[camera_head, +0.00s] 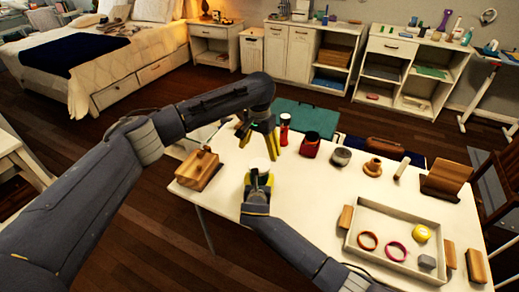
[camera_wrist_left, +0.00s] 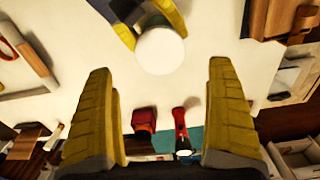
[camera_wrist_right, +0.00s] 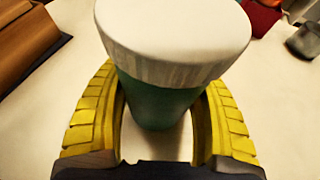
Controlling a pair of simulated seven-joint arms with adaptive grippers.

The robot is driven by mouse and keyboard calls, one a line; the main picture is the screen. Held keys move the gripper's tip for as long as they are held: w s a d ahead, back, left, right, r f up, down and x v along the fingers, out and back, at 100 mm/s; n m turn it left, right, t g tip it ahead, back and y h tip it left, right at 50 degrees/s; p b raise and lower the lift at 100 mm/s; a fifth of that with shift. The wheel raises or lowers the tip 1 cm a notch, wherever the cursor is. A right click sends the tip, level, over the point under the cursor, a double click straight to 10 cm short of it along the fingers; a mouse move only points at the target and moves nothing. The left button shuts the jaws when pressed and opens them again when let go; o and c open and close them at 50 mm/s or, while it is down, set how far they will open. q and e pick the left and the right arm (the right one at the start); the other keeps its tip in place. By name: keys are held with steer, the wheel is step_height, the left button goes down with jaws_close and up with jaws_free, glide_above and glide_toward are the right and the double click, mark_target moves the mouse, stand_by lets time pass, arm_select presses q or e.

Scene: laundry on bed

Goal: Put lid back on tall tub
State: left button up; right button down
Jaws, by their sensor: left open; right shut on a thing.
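The tall tub is dark green (camera_wrist_right: 155,100) and stands upright on the white table. A wide white lid (camera_wrist_right: 172,35) with a ribbed rim sits over its top; whether it is fully seated I cannot tell. My right gripper (camera_wrist_right: 158,125) is shut on the tub's body below the lid. In the head view the lid (camera_head: 260,164) shows just above that gripper. The left wrist view shows the lid (camera_wrist_left: 160,51) from above as a white disc. My left gripper (camera_head: 261,137) is open and empty, pointing down, above and slightly behind the tub.
A wooden box (camera_head: 198,170) stands left of the tub. A red-and-white bottle (camera_head: 284,128), a red container (camera_head: 310,145) and a grey jar (camera_head: 341,156) stand behind right. A white tray (camera_head: 352,242) with rings is at the front right. Bare table lies right of the tub.

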mark_target(259, 165)
arm_select(q)
steer(key=shift+n, duration=0.4)
steer(key=shift+f, duration=4)
steer(key=c, duration=1.3)
steer(key=m, duration=0.6)
steer(key=shift+m, duration=0.4)
